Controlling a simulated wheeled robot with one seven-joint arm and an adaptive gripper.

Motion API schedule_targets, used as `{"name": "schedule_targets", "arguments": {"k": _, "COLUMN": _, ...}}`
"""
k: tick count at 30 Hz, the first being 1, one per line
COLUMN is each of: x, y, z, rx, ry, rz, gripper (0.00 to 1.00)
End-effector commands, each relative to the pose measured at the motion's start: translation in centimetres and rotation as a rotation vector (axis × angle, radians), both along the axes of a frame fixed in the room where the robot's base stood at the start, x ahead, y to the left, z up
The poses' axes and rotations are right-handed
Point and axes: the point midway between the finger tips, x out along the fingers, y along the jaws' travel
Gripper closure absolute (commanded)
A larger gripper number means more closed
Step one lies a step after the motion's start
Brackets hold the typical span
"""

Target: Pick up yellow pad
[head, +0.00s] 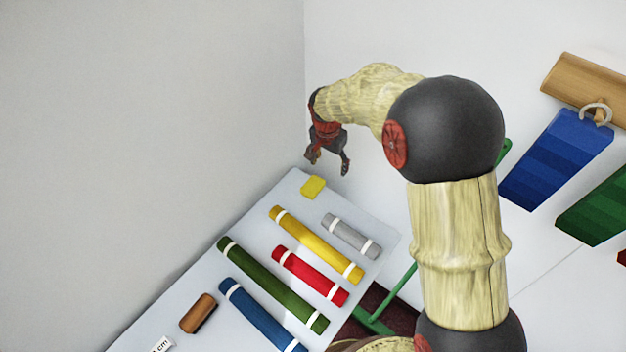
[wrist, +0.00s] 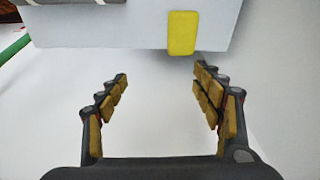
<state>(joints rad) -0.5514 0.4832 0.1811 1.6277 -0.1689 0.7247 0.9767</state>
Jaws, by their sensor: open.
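The yellow pad (head: 313,187) is a small flat block lying near the far corner of the light grey counter (head: 372,207) in the head view. In the wrist view the yellow pad (wrist: 182,34) lies near the counter's edge, ahead of the fingers and closer to the right one. My gripper (head: 328,165) is open and empty, above and beyond that corner. In the wrist view my gripper (wrist: 160,88) shows its two fingers wide apart with nothing between them.
Rolled cloths lie on the counter: yellow (head: 316,244), grey (head: 351,236), red (head: 310,275), green (head: 272,284) and blue (head: 260,315). A brown block (head: 198,313) lies near the left edge. Blue swatches (head: 556,158) and green swatches (head: 598,212) hang at the right.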

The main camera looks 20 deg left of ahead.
Motion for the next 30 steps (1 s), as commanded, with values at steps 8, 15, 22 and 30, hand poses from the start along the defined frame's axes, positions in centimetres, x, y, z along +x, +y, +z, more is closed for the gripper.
{"name": "schedule_targets", "arguments": {"k": 8, "x": -0.2, "y": 4.8, "z": -5.0, "rx": -0.018, "ry": 0.027, "rz": -0.031, "gripper": 0.33}}
{"name": "schedule_targets", "arguments": {"k": 15, "x": 0.0, "y": 5.2, "z": -7.5, "rx": -0.019, "ry": 0.029, "rz": -0.038, "gripper": 0.33}}
{"name": "schedule_targets", "arguments": {"k": 22, "x": 0.0, "y": 5.3, "z": -9.2, "rx": -0.018, "ry": 0.029, "rz": -0.036, "gripper": 0.33}}
{"name": "schedule_targets", "arguments": {"k": 30, "x": 0.1, "y": 5.4, "z": -13.0, "rx": -0.020, "ry": 0.029, "rz": -0.037, "gripper": 0.33}}
